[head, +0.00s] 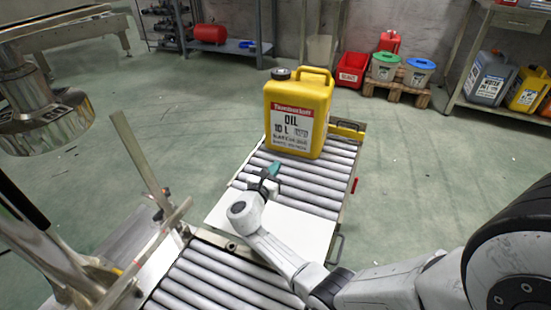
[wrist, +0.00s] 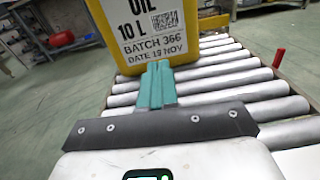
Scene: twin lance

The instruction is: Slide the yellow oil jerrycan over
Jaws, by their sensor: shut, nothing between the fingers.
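The yellow oil jerrycan (head: 298,112) stands upright on the far part of a roller conveyor (head: 318,195). It has a dark cap, a top handle and a white label reading OIL 10 L. My gripper (head: 276,167) is in front of the jerrycan's near face, low down, with its teal fingers shut and empty. In the wrist view the shut fingers (wrist: 157,85) point at the lower label of the jerrycan (wrist: 103,60). Whether the fingertips touch it I cannot tell. The jerrycan's top is out of the wrist view.
A white plate (head: 290,232) lies between the far rollers and the near rollers (head: 205,285). A metal post (head: 138,150) stands left of the conveyor. A red crate (head: 352,69), bins on a pallet and a shelf with other jerrycans (head: 490,78) are behind. Open floor lies to the right.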

